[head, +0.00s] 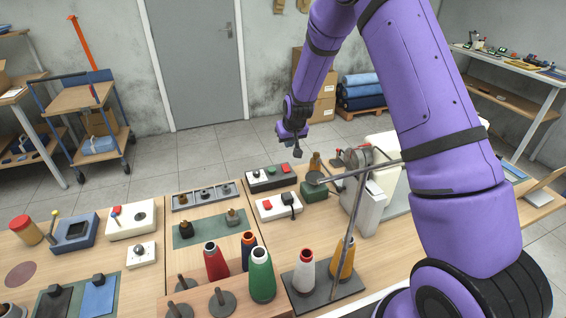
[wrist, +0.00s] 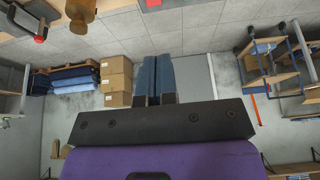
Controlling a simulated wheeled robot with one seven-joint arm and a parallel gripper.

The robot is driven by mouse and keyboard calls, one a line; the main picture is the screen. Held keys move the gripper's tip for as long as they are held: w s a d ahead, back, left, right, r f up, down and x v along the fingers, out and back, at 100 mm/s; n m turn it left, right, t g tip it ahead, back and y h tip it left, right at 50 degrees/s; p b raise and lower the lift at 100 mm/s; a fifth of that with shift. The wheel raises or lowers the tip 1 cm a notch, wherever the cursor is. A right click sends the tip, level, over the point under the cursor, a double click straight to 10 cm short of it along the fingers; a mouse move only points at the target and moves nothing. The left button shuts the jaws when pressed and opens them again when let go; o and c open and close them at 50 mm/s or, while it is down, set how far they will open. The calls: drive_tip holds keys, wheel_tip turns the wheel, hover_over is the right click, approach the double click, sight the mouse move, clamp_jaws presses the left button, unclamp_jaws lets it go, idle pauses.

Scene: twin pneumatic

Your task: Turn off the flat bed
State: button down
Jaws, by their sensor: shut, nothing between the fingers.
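My gripper (head: 298,151) hangs beyond the far edge of the workbench, above the floor, apart from everything. In the wrist view its two blue-grey fingers (wrist: 157,78) lie together, with nothing between them. A white sewing machine (head: 367,207) stands at the bench's right, partly hidden by my arm. Left of it are a dark switch box (head: 262,183) with a red rocker and a round button, and a white box (head: 268,215) with a red button and a black plug or lever. I cannot tell which control belongs to the flat bed, nor the switch states.
A thread stand (head: 300,288) with cones and a tall rod rises at the front right. More cones, including a green one (head: 262,275), stand left of it. Cartons (head: 325,108) and a trolley (head: 85,98) stand behind.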

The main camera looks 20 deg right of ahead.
sight(283, 168)
drive_tip(key=shift+f, duration=0.1)
drive_tip(key=x, duration=1.3)
drive_tip(key=shift+f, duration=0.4)
drive_tip(key=shift+w, duration=0.1)
drive_tip(key=shift+f+g, duration=0.2)
drive_tip(key=shift+g, duration=0.1)
drive_tip(key=shift+f, duration=0.1)
drive_tip(key=shift+s, duration=0.9)
